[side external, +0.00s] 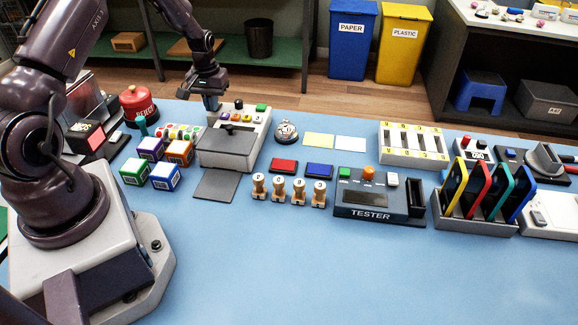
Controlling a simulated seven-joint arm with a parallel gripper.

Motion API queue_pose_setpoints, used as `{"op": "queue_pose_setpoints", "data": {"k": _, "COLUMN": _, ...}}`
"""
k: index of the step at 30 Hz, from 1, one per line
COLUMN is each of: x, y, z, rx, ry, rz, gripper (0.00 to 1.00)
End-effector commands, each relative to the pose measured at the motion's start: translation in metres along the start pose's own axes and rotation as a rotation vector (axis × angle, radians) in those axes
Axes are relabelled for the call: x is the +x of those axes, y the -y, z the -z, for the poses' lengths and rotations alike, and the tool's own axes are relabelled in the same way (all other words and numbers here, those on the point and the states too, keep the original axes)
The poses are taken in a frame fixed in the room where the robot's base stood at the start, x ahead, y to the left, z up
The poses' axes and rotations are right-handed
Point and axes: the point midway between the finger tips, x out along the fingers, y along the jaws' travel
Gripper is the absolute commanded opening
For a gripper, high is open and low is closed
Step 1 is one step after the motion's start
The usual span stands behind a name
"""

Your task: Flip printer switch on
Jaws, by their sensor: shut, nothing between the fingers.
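A grey box that looks like the printer (262,126) stands left of the middle of the table, with a dark sloped front (227,141) and a dark flat tray (215,186) before it. Its light top panel carries small coloured buttons, a green button (261,108) and a dark upright knob (238,104). Which of these is the switch, and its position, are too small to tell. My gripper (211,105) points down at the back left end of the printer. Its fingers are together with nothing seen between them. Whether the fingertips touch the panel cannot be told.
Coloured cubes (151,149) and a red domed button (139,104) stand left of the printer. A silver bell (286,132), red pad (284,165), stamps (290,190) and tester (369,211) lie to its right. The blue table front (300,270) is clear.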

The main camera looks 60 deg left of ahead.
Motion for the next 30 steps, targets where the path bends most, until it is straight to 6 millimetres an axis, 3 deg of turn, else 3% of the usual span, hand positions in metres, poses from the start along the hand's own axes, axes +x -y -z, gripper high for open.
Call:
{"op": "queue_pose_setpoints", "data": {"k": 10, "x": 0.0, "y": 0.0, "z": 0.001, "rx": 0.0, "ry": -0.002, "rz": 0.0, "gripper": 0.0}}
{"op": "queue_pose_setpoints", "data": {"k": 30, "x": -0.053, "y": 0.0, "z": 0.0, "rx": 0.001, "ry": -0.001, "rz": 0.0, "gripper": 0.0}}
